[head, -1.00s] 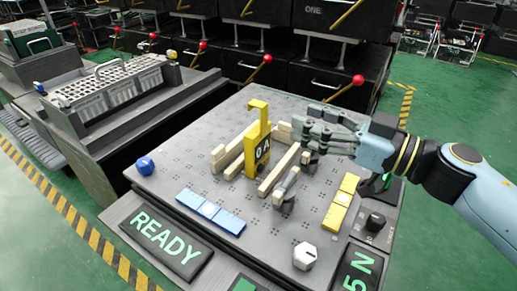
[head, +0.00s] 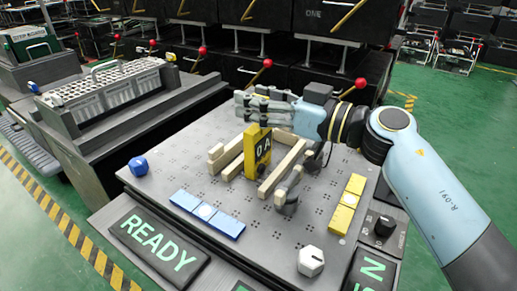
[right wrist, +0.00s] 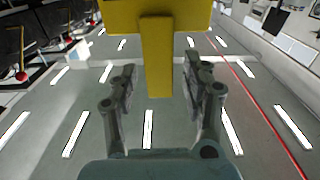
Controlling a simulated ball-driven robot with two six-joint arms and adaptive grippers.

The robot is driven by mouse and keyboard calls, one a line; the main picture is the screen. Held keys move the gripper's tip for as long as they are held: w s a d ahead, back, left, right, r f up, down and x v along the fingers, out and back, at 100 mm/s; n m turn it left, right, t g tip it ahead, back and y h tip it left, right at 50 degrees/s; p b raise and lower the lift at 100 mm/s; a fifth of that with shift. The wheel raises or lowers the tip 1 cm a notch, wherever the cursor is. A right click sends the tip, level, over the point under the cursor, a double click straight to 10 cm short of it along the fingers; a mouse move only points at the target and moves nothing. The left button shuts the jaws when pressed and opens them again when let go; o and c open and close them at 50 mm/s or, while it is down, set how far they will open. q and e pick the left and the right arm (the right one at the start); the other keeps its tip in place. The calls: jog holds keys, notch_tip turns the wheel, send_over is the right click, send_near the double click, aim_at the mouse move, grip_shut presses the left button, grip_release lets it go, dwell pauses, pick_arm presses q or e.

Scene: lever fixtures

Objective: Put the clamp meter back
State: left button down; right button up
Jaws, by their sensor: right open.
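The yellow clamp meter (head: 251,164) stands upright among pale wooden bars (head: 285,168) on the grey perforated board. Its dark display reads "0 A". My right gripper (head: 262,105) is at the top of the meter and hides its upper hook in the head view. In the right wrist view, the meter's yellow upright (right wrist: 157,60) stands between the two spread fingers of the right gripper (right wrist: 157,75), with visible gaps on both sides. The gripper is open. My left gripper is not in view.
On the grey board (head: 215,150) are a blue knob (head: 138,166), blue blocks (head: 207,213), yellow blocks (head: 347,205) and a white knob (head: 310,261). A "READY" panel (head: 160,245) lies in front. Red-tipped levers (head: 360,83) stand behind. A grey rack (head: 105,90) is at left.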

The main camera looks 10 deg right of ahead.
grip_shut()
jog(key=shift+r, duration=0.1)
dwell(0.5)
